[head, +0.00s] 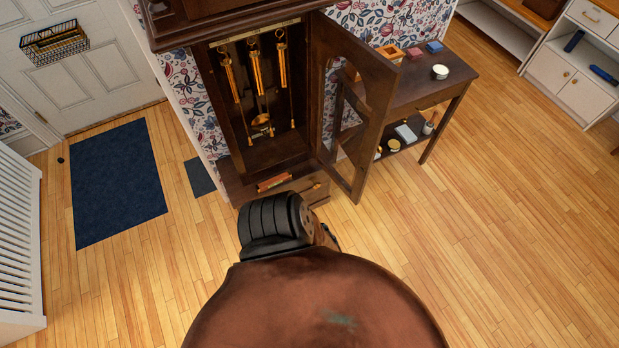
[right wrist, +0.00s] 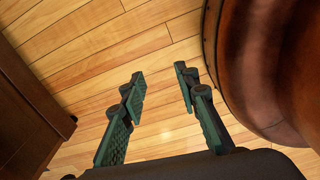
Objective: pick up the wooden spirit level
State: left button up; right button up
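A small orange-brown wooden bar, which looks like the wooden spirit level (head: 273,182), lies on the ledge at the foot of the open tall clock (head: 237,180) in the head view. It is not visible in the right wrist view. My right gripper (right wrist: 160,84) shows in the right wrist view with its two green-and-black fingers apart, open and with nothing between them. Wooden floor lies beyond its fingertips. I cannot make out the right gripper's fingers in the head view. My left gripper is in neither view.
The clock's door (head: 362,110) stands open to the right of the bar. Weights and a pendulum hang inside the case. A dark side table (head: 420,86) stands behind the door. A dark wooden piece (right wrist: 28,120) borders the right wrist view's left. Floor at right is clear.

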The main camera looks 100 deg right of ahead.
aim_at(281, 178)
jog(key=z, duration=2.15)
